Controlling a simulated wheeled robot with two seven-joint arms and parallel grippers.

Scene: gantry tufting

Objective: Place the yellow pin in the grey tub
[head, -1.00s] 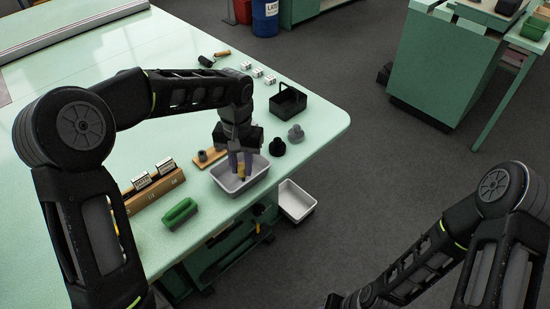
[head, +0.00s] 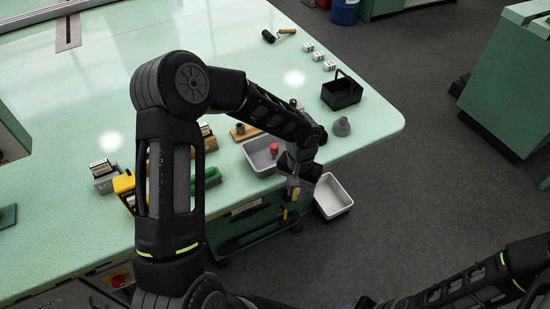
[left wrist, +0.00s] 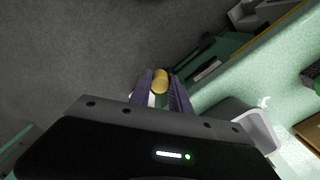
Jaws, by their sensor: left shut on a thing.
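The yellow pin (head: 296,194) is between the fingers of my left gripper (head: 292,188), which is shut on it. In the left wrist view the yellow pin (left wrist: 160,80) shows between the fingertips, with dark floor behind it. The grey tub (head: 250,161) stands on the green table near its front edge, partly covered by my left arm. A red-topped thing (head: 275,148) shows at the tub, apparently inside it. My left gripper is right of the tub, out past the table edge. The tub's rim (left wrist: 256,124) shows at the right of the left wrist view. My right gripper cannot be made out.
A pale tray (head: 333,196) sits lower, beyond the table edge, close to my left gripper. A black basket (head: 342,92), a grey knob-like piece (head: 341,127), white blocks (head: 318,56) and a roller (head: 278,35) lie farther back. A green piece (head: 206,177) lies left of the tub.

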